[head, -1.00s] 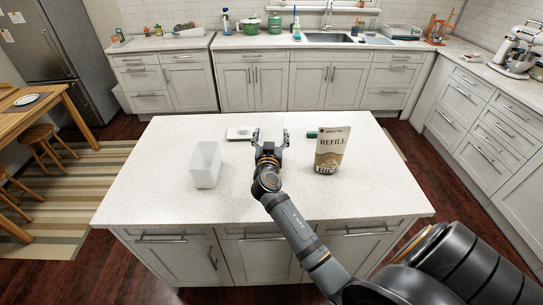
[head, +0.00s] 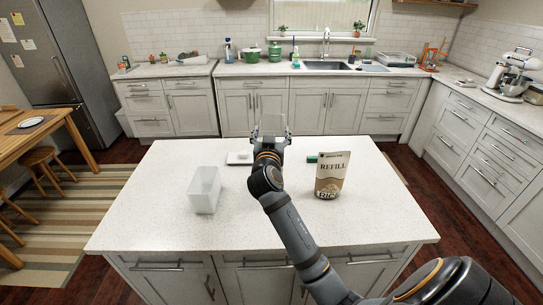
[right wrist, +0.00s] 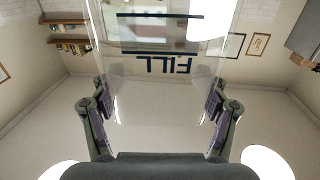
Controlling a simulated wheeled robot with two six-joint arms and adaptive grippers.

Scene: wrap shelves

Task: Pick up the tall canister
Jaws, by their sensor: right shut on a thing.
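My right gripper (head: 271,137) is above the far middle of the white island, its fingers pointing away from me. It is shut on a clear, see-through tall canister (head: 273,122), which shows faintly between and above the fingers. In the right wrist view the canister (right wrist: 160,100) fills the space between the two fingers (right wrist: 160,115), and a dark line and the letters "FILL" show on it upside down. The canister's base is hidden behind my gripper and wrist. My left gripper is not in view.
On the island (head: 150,215), an open white bin (head: 204,190) stands to the left and a "REFILL" rice pouch (head: 328,178) to the right. A flat white item (head: 239,158) and a small green item (head: 312,158) lie near the far edge. The front of the island is clear.

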